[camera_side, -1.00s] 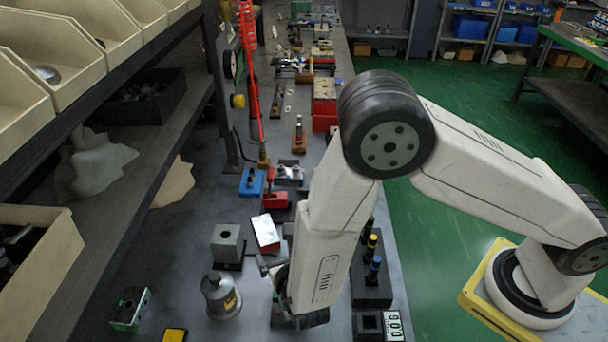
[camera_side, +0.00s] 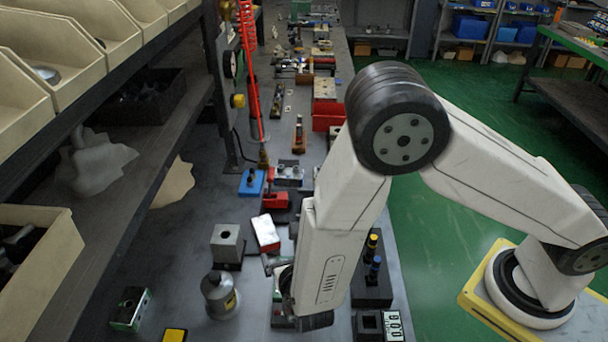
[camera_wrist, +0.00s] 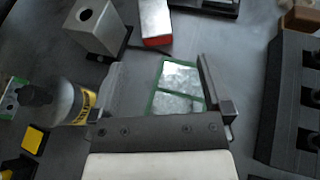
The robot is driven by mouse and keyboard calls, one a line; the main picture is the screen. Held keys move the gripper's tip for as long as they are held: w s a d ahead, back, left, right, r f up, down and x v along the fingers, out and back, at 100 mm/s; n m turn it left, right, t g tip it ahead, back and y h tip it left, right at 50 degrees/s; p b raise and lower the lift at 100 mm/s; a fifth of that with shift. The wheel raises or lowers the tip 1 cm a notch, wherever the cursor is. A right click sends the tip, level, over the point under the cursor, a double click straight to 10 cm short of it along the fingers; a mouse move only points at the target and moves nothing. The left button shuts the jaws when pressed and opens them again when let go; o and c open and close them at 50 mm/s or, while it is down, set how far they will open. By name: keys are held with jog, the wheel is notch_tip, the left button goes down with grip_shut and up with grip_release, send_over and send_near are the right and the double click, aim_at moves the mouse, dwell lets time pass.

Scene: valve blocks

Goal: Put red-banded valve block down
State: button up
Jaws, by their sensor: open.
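The red-banded valve block (camera_side: 265,233) rests on the bench, grey-white on top with a red side. In the wrist view the block (camera_wrist: 155,20) lies beyond my fingers, its red end facing me. My gripper (camera_wrist: 165,88) is open and empty, its two fingers apart and clear of the block. Between and beyond the fingers lies a green-bordered, shiny rectangle (camera_wrist: 178,84) on the bench. In the side view my arm hides most of the gripper and that rectangle.
A grey block with a hole (camera_wrist: 98,26) stands left of the valve block. A grey bottle-like part with a yellow label (camera_wrist: 72,103) is near the left finger. A dark rack with holes (camera_wrist: 290,100) stands at right.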

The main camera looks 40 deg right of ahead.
jog(key=s+d+r+m+g, duration=0.2)
jog(key=s+d+m+g, duration=0.1)
jog(key=m, duration=0.4)
jog(key=s+d+r+m+g+y, duration=0.1)
jog(key=s+d+r+m+g, duration=0.2)
jog(key=d+m+g, duration=0.2)
jog(key=s+d+r+m+g, duration=0.2)
jog(key=s+d+m+g, duration=0.1)
jog(key=d+m, duration=0.5)
jog(key=shift+s+d+r+m+g+y, duration=0.1)
jog(key=shift+r+m+g+y, duration=0.15)
jog(key=shift+m, duration=0.2)
jog(key=shift+s+d+m+g+y, duration=0.1)
jog(key=shift+m+g+y, duration=0.05)
jog(key=shift+m+g, duration=0.25)
jog(key=shift+s+r+m+y, duration=0.15)
jog(key=shift+r+m+y, duration=0.3)
jog(key=shift+m, duration=0.4)
jog(key=m+y, duration=0.1)
jog(key=r+m+t, duration=0.1)
jog(key=m, duration=0.1)
jog(key=shift+d+r+m+y, duration=0.3)
jog(key=shift+y, duration=0.05)
jog(key=r+m+t, duration=0.1)
jog(key=m, duration=0.1)
jog(key=d+r+m+y, duration=0.1)
jog(key=m, duration=0.1)
jog(key=shift+w+r+t, duration=0.1)
jog(key=shift+w+t, duration=0.1)
jog(key=shift+t, duration=0.15)
